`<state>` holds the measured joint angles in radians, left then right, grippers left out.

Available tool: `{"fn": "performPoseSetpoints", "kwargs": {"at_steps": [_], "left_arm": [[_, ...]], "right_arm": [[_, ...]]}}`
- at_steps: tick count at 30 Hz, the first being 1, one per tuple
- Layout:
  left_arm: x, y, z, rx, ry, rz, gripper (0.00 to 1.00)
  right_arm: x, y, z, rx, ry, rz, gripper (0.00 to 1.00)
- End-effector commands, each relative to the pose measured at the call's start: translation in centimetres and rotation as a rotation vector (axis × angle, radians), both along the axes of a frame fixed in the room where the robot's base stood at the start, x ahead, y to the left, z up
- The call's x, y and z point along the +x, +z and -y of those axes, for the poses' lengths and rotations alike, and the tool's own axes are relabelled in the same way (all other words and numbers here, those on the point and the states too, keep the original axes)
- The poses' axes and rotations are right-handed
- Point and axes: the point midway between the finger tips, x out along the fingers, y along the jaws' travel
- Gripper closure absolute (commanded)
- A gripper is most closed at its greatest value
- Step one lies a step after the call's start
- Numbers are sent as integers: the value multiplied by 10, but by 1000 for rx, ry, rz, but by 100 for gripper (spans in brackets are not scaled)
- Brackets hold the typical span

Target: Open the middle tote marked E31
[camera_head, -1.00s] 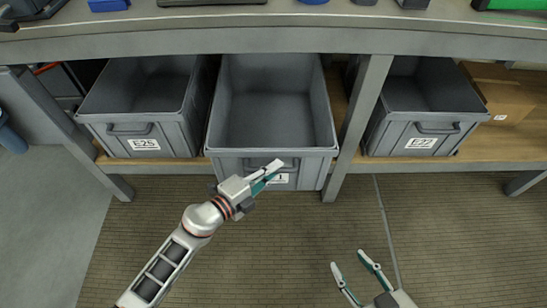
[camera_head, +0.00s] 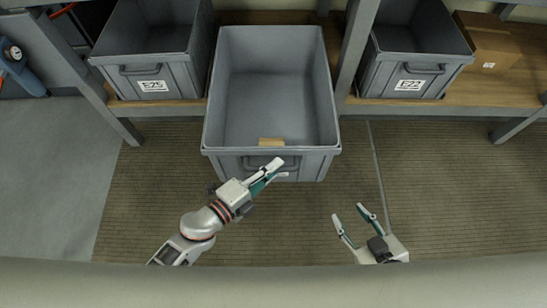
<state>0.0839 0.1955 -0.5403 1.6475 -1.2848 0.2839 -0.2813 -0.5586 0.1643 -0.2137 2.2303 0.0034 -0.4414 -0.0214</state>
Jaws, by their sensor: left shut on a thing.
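The middle grey tote (camera_head: 270,100) is pulled out from the shelf toward me, its open top showing a small tan block (camera_head: 271,142) inside near the front wall. My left gripper (camera_head: 272,174) is at the handle on the tote's front face and is shut on it. The gripper covers the front label, so the marking cannot be read now. My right gripper (camera_head: 352,220) is open and empty, to the right and in front of the tote, over the floor.
Tote E25 (camera_head: 152,83) stands on the wooden shelf (camera_head: 510,92) at left, tote E22 (camera_head: 411,82) at right. A cardboard box (camera_head: 488,45) sits at the far right. Grey bench legs (camera_head: 352,55) flank the middle tote. The brown ribbed floor (camera_head: 450,180) is clear.

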Motion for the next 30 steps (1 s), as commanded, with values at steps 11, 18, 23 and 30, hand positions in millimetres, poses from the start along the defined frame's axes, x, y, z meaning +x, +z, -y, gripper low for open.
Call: {"fn": "performPoseSetpoints", "kwargs": {"at_steps": [11, 18, 23, 30], "left_arm": [[-8, 0, -1, 0, 2, 1, 100], [-8, 0, -1, 1, 2, 1, 83], [-8, 0, -1, 0, 1, 1, 71], [-8, 1, 0, 0, 0, 1, 71]], "right_arm": [[2, 2, 0, 1, -2, 4, 60], [2, 3, 0, 1, -2, 5, 60], [2, 3, 1, 1, -2, 5, 60], [2, 4, 1, 2, -6, 7, 60]]}}
